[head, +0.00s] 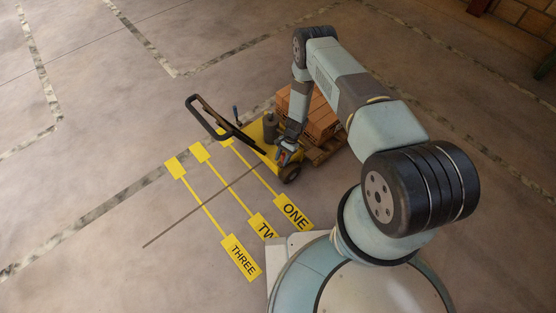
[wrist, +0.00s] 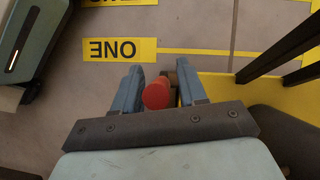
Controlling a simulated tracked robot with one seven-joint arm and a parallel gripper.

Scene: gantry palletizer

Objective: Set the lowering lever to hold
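A red rounded knob (wrist: 157,96), which looks like the end of the lowering lever, shows in the wrist view between the two blue fingers of my gripper (wrist: 160,75). The fingers stand apart, with the knob closer to the left one and a small gap at the right; I cannot tell whether it touches. In the head view, my gripper (head: 286,157) is low at the near side of the yellow pallet truck (head: 257,133), by its wheel (head: 290,173). The lever's shaft and setting are hidden.
The truck's black handle (head: 213,118) sticks out to the left. A pallet load of brown boxes (head: 322,117) stands behind my forearm. Yellow floor signs ONE (head: 292,212) and THREE (head: 241,257) lie in front. The floor at left is clear.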

